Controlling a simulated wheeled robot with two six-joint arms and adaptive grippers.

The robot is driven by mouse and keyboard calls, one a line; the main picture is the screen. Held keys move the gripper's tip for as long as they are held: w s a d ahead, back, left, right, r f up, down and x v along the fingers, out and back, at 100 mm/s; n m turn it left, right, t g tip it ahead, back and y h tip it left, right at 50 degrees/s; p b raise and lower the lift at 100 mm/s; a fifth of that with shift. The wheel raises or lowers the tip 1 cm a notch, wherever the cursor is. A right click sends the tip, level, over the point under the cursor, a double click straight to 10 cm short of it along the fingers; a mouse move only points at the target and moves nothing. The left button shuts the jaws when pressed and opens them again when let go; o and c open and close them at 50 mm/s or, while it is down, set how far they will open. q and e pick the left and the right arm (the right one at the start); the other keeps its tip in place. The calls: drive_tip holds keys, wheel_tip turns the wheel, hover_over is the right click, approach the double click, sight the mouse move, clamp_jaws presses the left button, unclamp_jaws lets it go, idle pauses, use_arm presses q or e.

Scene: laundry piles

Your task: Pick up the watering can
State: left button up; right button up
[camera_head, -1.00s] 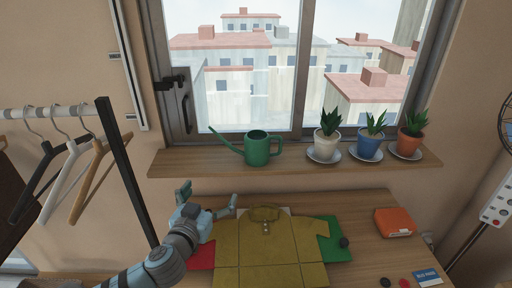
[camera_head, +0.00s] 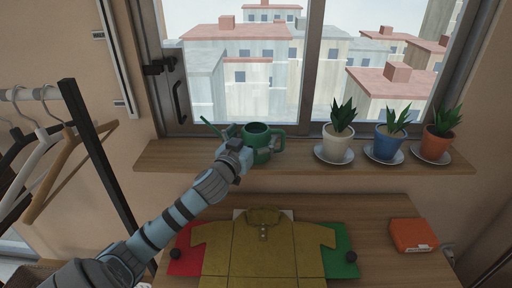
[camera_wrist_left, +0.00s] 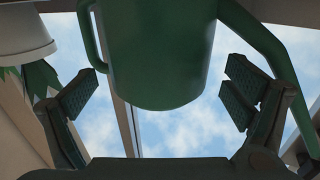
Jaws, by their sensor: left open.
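The green watering can (camera_head: 257,137) stands on the windowsill shelf in the head view, its spout to the left and its handle to the right. My left gripper (camera_head: 250,146) is at the can's front, its hand covering part of the body. In the left wrist view the can (camera_wrist_left: 155,60) fills the upper middle, between the two open fingers (camera_wrist_left: 160,100). Gaps show between the finger pads and the can's body. My right gripper is not in view.
Potted plants in white (camera_head: 336,143), blue (camera_head: 385,143) and orange (camera_head: 438,144) pots stand to the right on the shelf (camera_head: 180,158). Below, a folded yellow shirt (camera_head: 262,250) and an orange box (camera_head: 411,236) lie on the table. A clothes rack (camera_head: 95,150) stands at the left.

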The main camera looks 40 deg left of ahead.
use_arm(q)
drive_tip(key=x, duration=0.2)
drive_tip(key=shift+w+f, duration=0.1)
drive_tip(key=shift+w, duration=0.2)
drive_tip(key=shift+s+r, duration=0.2)
drive_tip(key=shift+s, duration=0.2)
drive_tip(key=shift+c, duration=1.4)
drive_tip(key=c, duration=1.3)
